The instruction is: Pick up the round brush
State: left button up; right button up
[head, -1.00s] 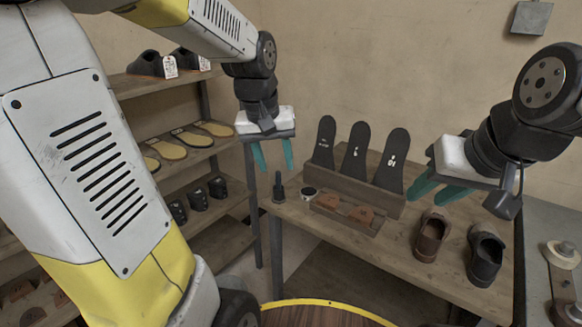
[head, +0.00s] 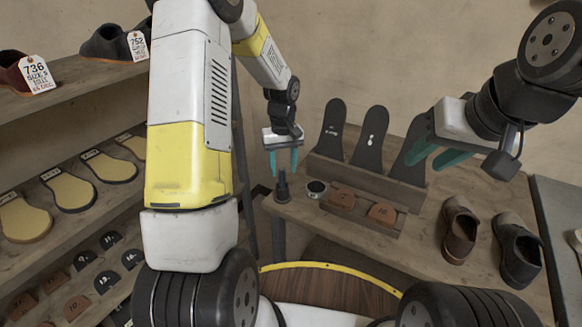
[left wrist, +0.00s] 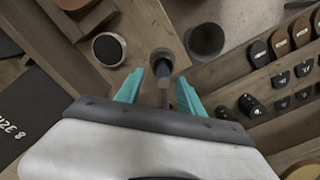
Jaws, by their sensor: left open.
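The round brush (head: 282,187) looks like a small dark upright piece with a wider base, at the left front corner of the wooden table (head: 330,232). My left gripper (head: 284,163) points down just above it, fingers apart and empty. In the left wrist view the brush (left wrist: 162,63) shows between and just beyond the two teal fingertips (left wrist: 160,85), apparently not gripped. My right gripper (head: 432,152) hangs over the right part of the table, its teal fingers apart with nothing between them.
A small round tin (head: 316,188) stands close right of the brush. Behind are dark sole forms (head: 369,137) in a wooden rack and a tray with brown pieces (head: 342,199). Shoes (head: 459,230) stand at the right. A shelf of soles (head: 70,190) is at the left. A grey bin (left wrist: 205,40) is beside the table.

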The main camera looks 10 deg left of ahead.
aim_at(282, 179)
pick_arm(q)
jog(key=f, duration=0.4)
jog(key=shift+s+a, duration=0.15)
jog(key=shift+s, duration=0.05)
grip_shut()
notch_tip(282, 179, up, 10)
jog(key=shift+r, duration=0.1)
dwell(0.4)
